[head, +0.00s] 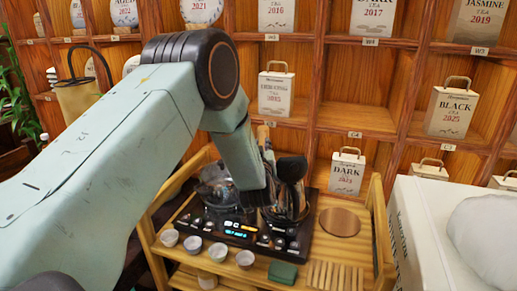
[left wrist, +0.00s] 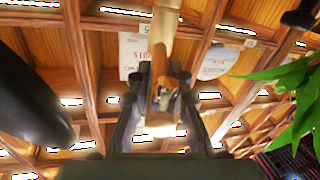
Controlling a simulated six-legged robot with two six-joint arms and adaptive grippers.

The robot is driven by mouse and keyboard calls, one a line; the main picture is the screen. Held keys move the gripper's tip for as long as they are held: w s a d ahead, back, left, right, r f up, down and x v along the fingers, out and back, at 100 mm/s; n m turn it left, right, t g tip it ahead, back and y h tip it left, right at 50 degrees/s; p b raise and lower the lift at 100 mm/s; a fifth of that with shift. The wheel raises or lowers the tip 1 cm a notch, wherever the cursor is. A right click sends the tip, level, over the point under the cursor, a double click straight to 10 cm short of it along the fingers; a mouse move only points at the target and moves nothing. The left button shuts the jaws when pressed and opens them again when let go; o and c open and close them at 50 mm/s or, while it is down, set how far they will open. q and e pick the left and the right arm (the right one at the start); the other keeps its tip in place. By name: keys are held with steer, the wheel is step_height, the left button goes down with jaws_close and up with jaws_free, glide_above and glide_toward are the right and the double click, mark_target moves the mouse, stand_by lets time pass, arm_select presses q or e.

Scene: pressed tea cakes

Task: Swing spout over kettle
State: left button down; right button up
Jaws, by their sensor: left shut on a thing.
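The tea station stands on a wooden cart, its black base carrying a lit control panel (head: 240,232). A glass vessel (head: 213,188), which looks like the kettle, stands on its left part, partly behind my forearm. A dark upright shape (head: 292,168) stands to its right; I cannot tell what it is. My left gripper (head: 268,153) is beside these, mostly hidden by my arm. In the left wrist view its fingers (left wrist: 161,105) are shut on a tan, wood-like piece (left wrist: 172,45), apparently part of the spout. Whether the spout is over the kettle cannot be told. My right gripper is not in view.
Several small cups (head: 194,244) line the cart's front. A green block (head: 282,272), a slatted wooden rack (head: 333,275) and a round wooden disc (head: 339,222) lie to the right. Tea shelves (head: 360,118) rise behind. A white box (head: 415,235) stands close at right; leaves (left wrist: 285,95) show in the wrist view.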

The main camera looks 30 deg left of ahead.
arm_select(q)
steer(key=shift+w+r, duration=0.1)
steer(key=shift+r, duration=0.1)
steer(key=c, duration=1.2)
jaws_free()
steer(key=shift+f, duration=0.2)
steer(key=v, duration=1.2)
steer(key=shift+d, duration=0.1)
steer(key=shift+c, duration=0.6)
